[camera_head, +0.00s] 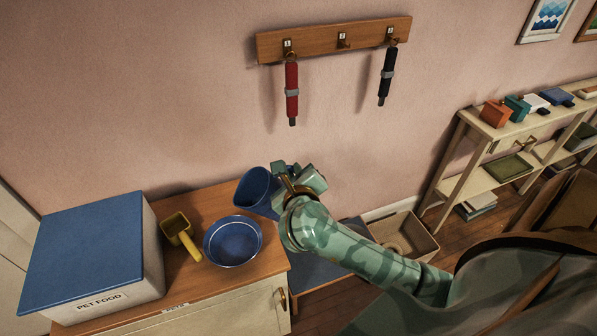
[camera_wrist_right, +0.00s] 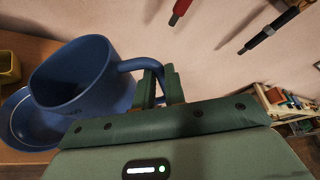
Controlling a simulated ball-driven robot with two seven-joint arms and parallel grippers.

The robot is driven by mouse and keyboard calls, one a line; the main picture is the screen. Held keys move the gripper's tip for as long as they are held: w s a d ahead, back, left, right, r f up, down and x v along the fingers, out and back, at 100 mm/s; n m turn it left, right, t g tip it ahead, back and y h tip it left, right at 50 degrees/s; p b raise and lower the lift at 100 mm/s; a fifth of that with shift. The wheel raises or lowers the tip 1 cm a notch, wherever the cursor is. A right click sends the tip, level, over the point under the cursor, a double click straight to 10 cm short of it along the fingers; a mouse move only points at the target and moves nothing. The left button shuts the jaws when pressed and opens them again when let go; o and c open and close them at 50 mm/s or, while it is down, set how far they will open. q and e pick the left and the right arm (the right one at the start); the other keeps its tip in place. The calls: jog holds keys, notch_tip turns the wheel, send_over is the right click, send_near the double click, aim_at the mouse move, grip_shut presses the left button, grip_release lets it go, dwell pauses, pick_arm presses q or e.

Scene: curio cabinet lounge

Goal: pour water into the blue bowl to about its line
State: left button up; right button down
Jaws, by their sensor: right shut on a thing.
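The blue bowl (camera_head: 233,244) sits on the wooden cabinet top, with a thin pale line around its inside near the rim. It also shows in the wrist view (camera_wrist_right: 28,128), partly behind the jug. My right gripper (camera_head: 284,184) is shut on the handle of a blue jug (camera_head: 256,192). The jug (camera_wrist_right: 88,82) is held just behind and right of the bowl, leaning left with its mouth towards the bowl side. No stream of water shows. I cannot tell the water level in bowl or jug. My left gripper is not in view.
A yellow scoop (camera_head: 178,230) lies left of the bowl, beside a white pet food bin (camera_head: 150,250) with a blue lid. A red leash handle (camera_head: 292,88) and a black one (camera_head: 386,76) hang on the wall rack. Shelves stand at the right.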

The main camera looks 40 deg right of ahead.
aim_at(274, 187)
jog(key=shift+w+a+r+n+h+p, duration=0.15)
jog(key=shift+a+r+n+h+p, duration=0.1)
jog(key=shift+a, duration=0.15)
jog(key=shift+w+a+r+n+h+p, duration=0.15)
jog(key=shift+a+n+h, duration=0.1)
jog(key=shift+a, duration=0.15)
jog(key=shift+w+a+f+n+h+p, duration=0.1)
jog(key=shift+w+a+n+h+p, duration=0.1)
jog(key=shift+a+n+p, duration=0.15)
jog(key=shift+w+a+f+n+h+p, duration=0.1)
jog(key=shift+a+n+h+p, duration=0.1)
jog(key=shift+a+n, duration=0.2)
jog(key=shift+a+r+p, duration=0.15)
jog(key=shift+a+p, duration=0.1)
jog(key=shift+p, duration=0.25)
dwell(0.8)
jog(key=shift+w+a+f+n+h+p, duration=0.2)
jog(key=shift+a+n+h+p, duration=0.2)
jog(key=shift+a+n, duration=0.15)
dwell(1.4)
jog(key=shift+w+a+f+n+t, duration=0.1)
jog(key=shift+a+f+n+t, duration=0.05)
jog(key=shift+a+f+n, duration=0.2)
jog(key=shift+w+a+f+n+t, duration=0.15)
jog(key=shift+a+n, duration=0.1)
jog(key=shift+a, duration=0.2)
dwell(2.4)
